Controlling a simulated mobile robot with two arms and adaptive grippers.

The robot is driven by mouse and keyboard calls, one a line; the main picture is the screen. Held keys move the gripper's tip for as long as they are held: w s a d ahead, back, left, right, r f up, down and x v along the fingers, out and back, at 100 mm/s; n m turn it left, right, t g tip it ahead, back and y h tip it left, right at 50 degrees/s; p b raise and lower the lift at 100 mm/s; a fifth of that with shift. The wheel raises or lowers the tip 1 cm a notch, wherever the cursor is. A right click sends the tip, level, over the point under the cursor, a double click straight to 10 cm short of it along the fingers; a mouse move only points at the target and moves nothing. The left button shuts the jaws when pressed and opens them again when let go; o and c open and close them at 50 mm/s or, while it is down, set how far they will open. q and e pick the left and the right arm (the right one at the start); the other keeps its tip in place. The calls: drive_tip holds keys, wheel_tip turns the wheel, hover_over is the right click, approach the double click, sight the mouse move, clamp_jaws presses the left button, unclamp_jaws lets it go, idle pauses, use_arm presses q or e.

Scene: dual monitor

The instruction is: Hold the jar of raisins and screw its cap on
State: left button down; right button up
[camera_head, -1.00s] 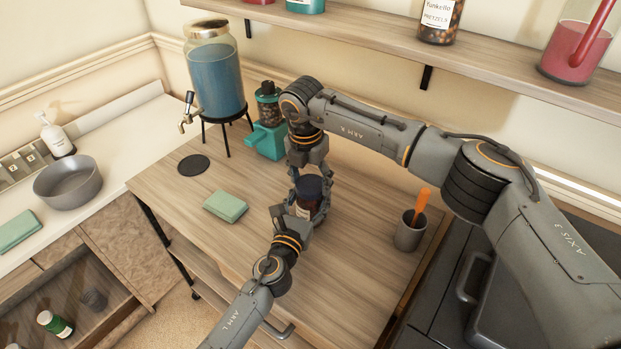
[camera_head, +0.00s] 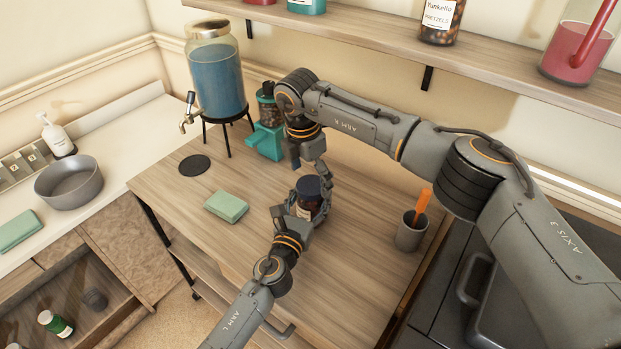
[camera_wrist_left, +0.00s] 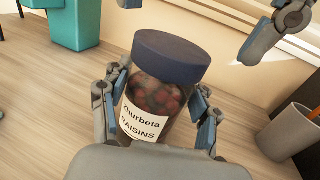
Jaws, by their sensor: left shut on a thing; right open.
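The jar of raisins (camera_head: 305,209) stands upright on the wooden table, with its label facing my left wrist camera (camera_wrist_left: 146,118). Its dark blue cap (camera_head: 309,186) sits level on top and also shows in the left wrist view (camera_wrist_left: 172,55). Whether the cap is tight cannot be told. My left gripper (camera_head: 301,214) is shut on the jar's body, with a finger on each side in the left wrist view. My right gripper (camera_head: 311,163) is open above the cap, apart from it and empty; its fingers also show at the upper right of the left wrist view (camera_wrist_left: 285,45).
A grey cup (camera_head: 410,234) with an orange-handled tool stands at right. The table's front is mostly clear.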

wheel_tip(320, 180, up, 11)
drive_tip(key=a, duration=0.1)
drive_tip(key=shift+s+f, duration=0.15)
drive_tip(key=shift+s, duration=0.25)
use_arm(q)
drive_tip(key=shift+c, duration=1.3)
unclamp_jaws()
drive_tip(key=v, duration=1.2)
